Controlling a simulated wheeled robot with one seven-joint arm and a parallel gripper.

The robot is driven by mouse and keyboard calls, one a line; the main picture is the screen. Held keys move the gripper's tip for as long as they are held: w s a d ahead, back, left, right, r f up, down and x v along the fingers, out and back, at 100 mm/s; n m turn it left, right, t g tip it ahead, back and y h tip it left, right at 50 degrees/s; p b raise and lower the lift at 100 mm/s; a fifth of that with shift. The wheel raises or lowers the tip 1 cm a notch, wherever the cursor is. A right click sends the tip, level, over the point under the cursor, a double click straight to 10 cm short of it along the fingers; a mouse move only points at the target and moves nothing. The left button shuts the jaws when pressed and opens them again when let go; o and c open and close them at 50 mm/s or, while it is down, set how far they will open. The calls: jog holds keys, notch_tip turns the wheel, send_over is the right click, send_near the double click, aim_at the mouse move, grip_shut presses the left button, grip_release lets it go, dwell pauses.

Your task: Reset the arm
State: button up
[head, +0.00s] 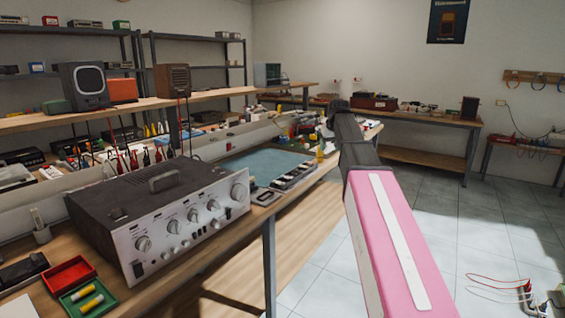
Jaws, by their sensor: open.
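My arm, with a pink link carrying a pale strip and a dark section beyond it, reaches from the bottom of the head view up to the middle. It passes in front of the floor to the right of the workbench (232,262). I cannot make out any gripper fingers at its far end. No held object shows.
A large silver-fronted amplifier (190,228) stands on the bench at left. A red tray (68,274) and a green tray (88,296) lie near it. A blue mat (262,160) is farther back. Cables (497,283) lie at lower right. Tiled floor (440,215) is open at right.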

jog(key=s+f+g, duration=0.1)
jog(key=s+f, duration=0.4)
jog(key=f, duration=0.3)
jog(key=s+f+m, duration=0.1)
jog(key=s+f, duration=0.3)
jog(key=f, duration=0.4)
jog(key=s+f+g, duration=0.1)
jog(key=s+f, duration=0.4)
jog(key=f, duration=0.4)
jog(key=s+f+m+g, duration=0.1)
jog(key=s+f+g, duration=0.1)
jog(key=s+f, duration=1.3)
jog(key=s+a, duration=0.1)
jog(key=s, duration=0.2)
jog(key=shift+f+h, duration=0.15)
jog(key=shift+h, duration=0.25)
